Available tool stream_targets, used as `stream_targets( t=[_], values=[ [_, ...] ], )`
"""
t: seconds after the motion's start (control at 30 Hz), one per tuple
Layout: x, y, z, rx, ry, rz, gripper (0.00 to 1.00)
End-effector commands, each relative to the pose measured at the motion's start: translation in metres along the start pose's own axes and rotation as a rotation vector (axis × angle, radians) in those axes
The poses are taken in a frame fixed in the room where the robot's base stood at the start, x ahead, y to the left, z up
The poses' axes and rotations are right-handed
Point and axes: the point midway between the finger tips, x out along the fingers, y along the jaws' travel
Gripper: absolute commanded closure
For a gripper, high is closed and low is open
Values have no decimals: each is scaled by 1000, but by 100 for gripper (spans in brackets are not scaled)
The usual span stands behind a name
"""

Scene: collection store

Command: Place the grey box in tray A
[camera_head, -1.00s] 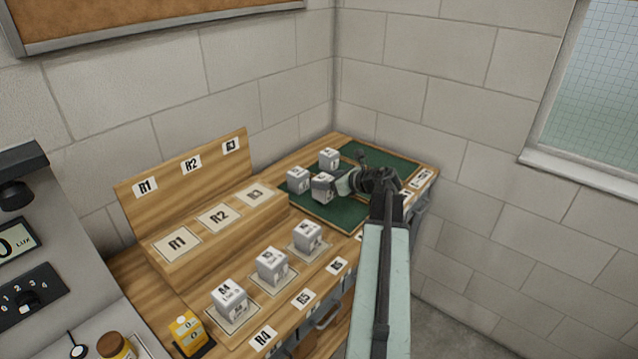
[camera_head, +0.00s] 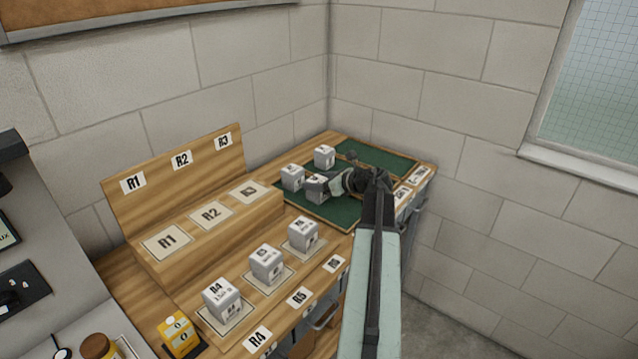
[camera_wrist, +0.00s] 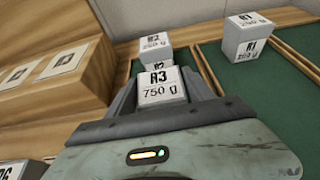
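Several grey-white boxes are in view. One, marked R3 750 g (camera_wrist: 160,85), sits between the fingers of my gripper (camera_wrist: 163,90), which flank it closely on both sides. In the head view this box (camera_head: 316,186) is at the end of my gripper (camera_head: 333,184), over or on the nearer green-lined tray (camera_head: 335,212). Whether its underside touches the tray is hidden. A 250 g box (camera_wrist: 155,46) stands just beyond it, and another box, R1 250 g (camera_wrist: 248,38), stands to the right. The tray labels (camera_head: 403,194) are too small to read.
A second green-lined tray (camera_head: 390,163) lies farther back, with open room. Left is a stepped wooden rack with bare pads R1 (camera_head: 167,242), R2 and R3. Boxes stand on the front row by R4 (camera_head: 221,300), R5 and R6. Block walls close off the back.

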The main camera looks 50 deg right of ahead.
Motion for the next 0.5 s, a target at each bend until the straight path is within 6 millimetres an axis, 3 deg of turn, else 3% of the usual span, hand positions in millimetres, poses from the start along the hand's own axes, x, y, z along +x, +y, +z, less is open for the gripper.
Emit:
stream_targets(
  t=[0.37, 0.5],
  values=[
    [-2, -1, 2, 1, 0, -1, 22],
    [-21, 0, 6, 2, 0, -4, 22]
  ],
)
